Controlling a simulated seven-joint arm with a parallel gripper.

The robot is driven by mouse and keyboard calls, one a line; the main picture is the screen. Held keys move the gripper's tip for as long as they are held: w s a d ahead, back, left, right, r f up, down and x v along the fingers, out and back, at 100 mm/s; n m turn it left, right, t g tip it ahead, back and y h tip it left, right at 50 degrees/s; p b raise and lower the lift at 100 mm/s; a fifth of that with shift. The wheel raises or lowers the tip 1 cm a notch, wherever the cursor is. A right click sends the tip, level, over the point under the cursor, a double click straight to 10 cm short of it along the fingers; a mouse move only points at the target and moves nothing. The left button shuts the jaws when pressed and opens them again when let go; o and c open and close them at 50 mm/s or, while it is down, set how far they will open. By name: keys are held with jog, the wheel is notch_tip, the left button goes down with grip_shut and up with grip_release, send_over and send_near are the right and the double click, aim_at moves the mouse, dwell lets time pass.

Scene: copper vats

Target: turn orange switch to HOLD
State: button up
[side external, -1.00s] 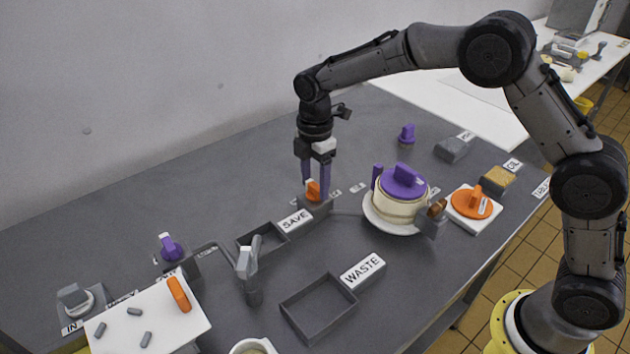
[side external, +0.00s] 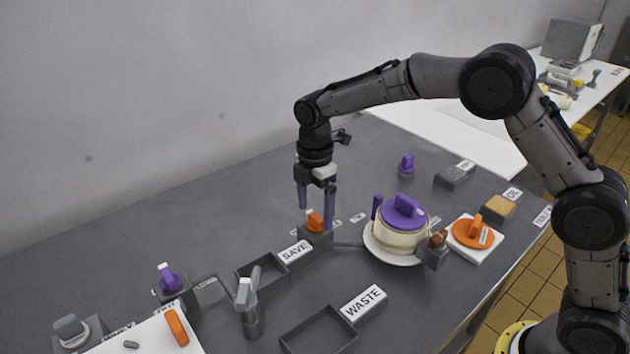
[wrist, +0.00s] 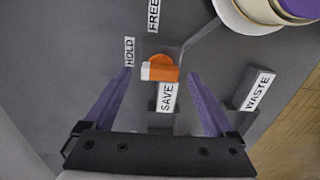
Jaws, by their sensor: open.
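The orange switch (side external: 315,221) sits on a grey block behind the SAVE label in the side view. In the wrist view the orange switch (wrist: 163,67) has a white end that points left, roughly beneath the HOLD label (wrist: 129,52). The FREE label (wrist: 153,15) lies farther up. My gripper (side external: 316,218) points down over the switch and is open, with one purple finger on each side of it. In the wrist view my gripper (wrist: 160,73) shows clear gaps between both fingers and the switch.
The SAVE label (side external: 295,252) and its tray stand close in front. A cream pot with a purple lid (side external: 404,212) stands to the right. The WASTE label (side external: 363,302) is nearer the front, and a purple switch (side external: 168,279) is at left. Bare table lies behind my gripper.

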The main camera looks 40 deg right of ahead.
notch_tip(320, 180, up, 13)
jog(key=shift+f, duration=0.2)
dwell(0.3)
notch_tip(320, 180, up, 8)
jog(key=t, duration=0.2)
send_over(315, 216)
jog(key=s+d, duration=0.4)
jog(key=s+d+r+m+t, duration=0.1)
jog(key=s+d+r+m, duration=0.1)
jog(key=s, duration=0.4)
jog(key=s+d+r+m+t, duration=0.1)
jog(key=s+d+r+m, duration=0.2)
jog(key=s, duration=0.4)
jog(key=s+d+f+m+t, duration=0.1)
jog(key=s+d+f+m, duration=0.1)
jog(key=s+f+m, duration=1.1)
jog(key=shift+s+d+t, duration=0.25)
jog(key=shift+s+t, duration=0.05)
jog(key=shift+s, duration=0.75)
